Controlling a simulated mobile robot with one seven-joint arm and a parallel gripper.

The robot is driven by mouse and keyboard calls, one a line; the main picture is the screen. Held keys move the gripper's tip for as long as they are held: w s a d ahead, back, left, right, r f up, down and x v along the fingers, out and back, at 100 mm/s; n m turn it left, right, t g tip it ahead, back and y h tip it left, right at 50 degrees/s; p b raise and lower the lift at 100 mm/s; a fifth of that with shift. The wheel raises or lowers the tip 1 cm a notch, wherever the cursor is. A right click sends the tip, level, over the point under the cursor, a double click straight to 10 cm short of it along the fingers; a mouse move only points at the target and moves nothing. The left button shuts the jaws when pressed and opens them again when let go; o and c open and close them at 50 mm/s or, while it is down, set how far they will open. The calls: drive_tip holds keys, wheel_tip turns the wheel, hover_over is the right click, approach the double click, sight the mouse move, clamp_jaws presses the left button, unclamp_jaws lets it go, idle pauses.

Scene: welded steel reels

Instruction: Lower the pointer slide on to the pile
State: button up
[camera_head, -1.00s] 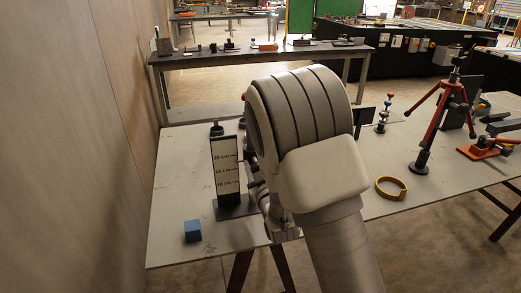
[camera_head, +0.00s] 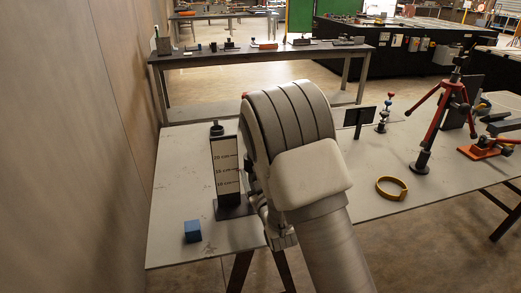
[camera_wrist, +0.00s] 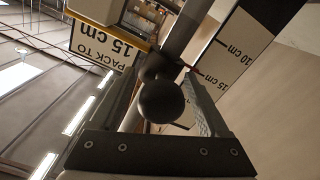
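The scale board (camera_head: 227,167), dark-edged with a white marked face, stands upright on a dark base on the near table. In the wrist view its face (camera_wrist: 228,58) shows 10 cm and 15 cm marks. A thin red pointer (camera_wrist: 188,67) lies close to the 15 cm mark. A dark round knob (camera_wrist: 160,101) sits between the fingers of my gripper (camera_wrist: 163,85). The right finger appears against the knob; contact on the left is unclear. A "PACK TO 15 cm" sign (camera_wrist: 103,45) is at upper left. My arm hides the pile in the head view.
A blue cube (camera_head: 192,231) lies near the table's front left. A yellow ring (camera_head: 391,188) and a red tripod stand (camera_head: 441,115) are to the right. A wooden wall (camera_head: 75,150) runs close on the left. The tabletop (camera_head: 180,180) left of the board is bare.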

drive_tip(key=shift+s, duration=0.1)
drive_tip(key=b+v, duration=0.3)
drive_tip(key=v, duration=0.4)
idle(0.5)
drive_tip(key=shift+s, duration=0.15)
